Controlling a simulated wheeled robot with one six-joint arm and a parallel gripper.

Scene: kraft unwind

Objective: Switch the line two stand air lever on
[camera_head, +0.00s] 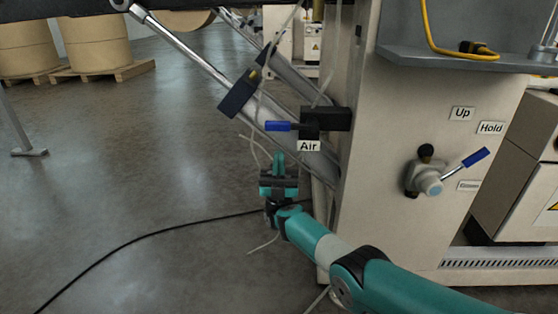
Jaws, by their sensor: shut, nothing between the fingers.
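The air lever (278,126) has a blue handle that points left, roughly level, from a black valve block (325,119) on the side of the beige stand (360,170). A white label reading "Air" (308,146) sits just below the valve. My gripper (279,160) is shut and empty, pointing up, a little below the blue handle. They look apart in the picture, but the depth between them is hard to judge.
A second blue-handled lever (475,157) on the stand's front points up right among "Up" and "Hold" labels. A slanted cylinder (190,52) and thin hoses pass near the air valve. A black cable (130,243) lies on the floor. Paper rolls (98,40) stand on pallets behind.

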